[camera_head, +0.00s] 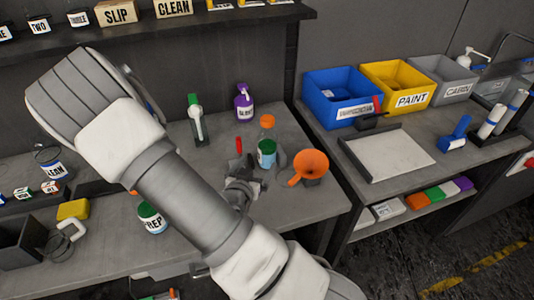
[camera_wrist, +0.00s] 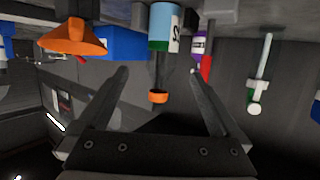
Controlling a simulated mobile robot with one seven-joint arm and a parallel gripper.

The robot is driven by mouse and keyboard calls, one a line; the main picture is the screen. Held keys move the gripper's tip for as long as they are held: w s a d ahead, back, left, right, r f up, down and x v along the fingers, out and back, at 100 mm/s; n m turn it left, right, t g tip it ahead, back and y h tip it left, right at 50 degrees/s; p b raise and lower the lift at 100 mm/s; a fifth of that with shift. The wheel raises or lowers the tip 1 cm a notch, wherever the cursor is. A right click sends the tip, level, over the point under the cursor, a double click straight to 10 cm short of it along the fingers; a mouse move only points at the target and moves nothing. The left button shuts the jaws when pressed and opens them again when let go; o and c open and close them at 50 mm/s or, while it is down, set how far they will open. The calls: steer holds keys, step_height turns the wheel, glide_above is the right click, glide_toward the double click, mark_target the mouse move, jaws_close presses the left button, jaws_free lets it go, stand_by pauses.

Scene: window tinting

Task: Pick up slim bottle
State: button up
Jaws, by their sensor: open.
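The likely slim bottle, a clear one with an orange cap (camera_head: 267,121), stands upright on the grey bench (camera_head: 328,207). A cylinder with a pale blue label and green top (camera_head: 266,153) covers its lower part; I cannot tell whether the two are separate. My gripper (camera_head: 243,172) is just left of and nearer than them. The wrist view is upside down. There, the orange cap (camera_wrist: 158,97) and dark neck show between the two spread fingers of my gripper (camera_wrist: 158,72), with the label (camera_wrist: 165,26) above. The jaws are open and empty.
An orange funnel (camera_head: 309,166) stands close on the right. A purple bottle (camera_head: 244,103) and a green-and-white tool (camera_head: 196,118) stand behind. A red object (camera_head: 239,146) is close by. Blue (camera_head: 335,88) and yellow (camera_head: 399,80) bins stand on the right table.

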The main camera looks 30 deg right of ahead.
mark_target(266, 150)
steer(key=b+x, duration=0.8)
steer(key=shift+w+d+f, duration=0.2)
steer(key=shift+d, duration=0.1)
steer(key=shift+a+f+x, duration=0.1)
steer(key=shift+f+x, duration=0.05)
steer(key=shift+x, duration=1.15)
steer(key=shift+a+f+x, duration=0.1)
steer(key=shift+f+x, duration=0.05)
steer(key=shift+x, duration=1.2)
steer(key=shift+w, duration=0.1)
steer(key=shift+c, duration=0.2)
steer(key=c, duration=1.4)
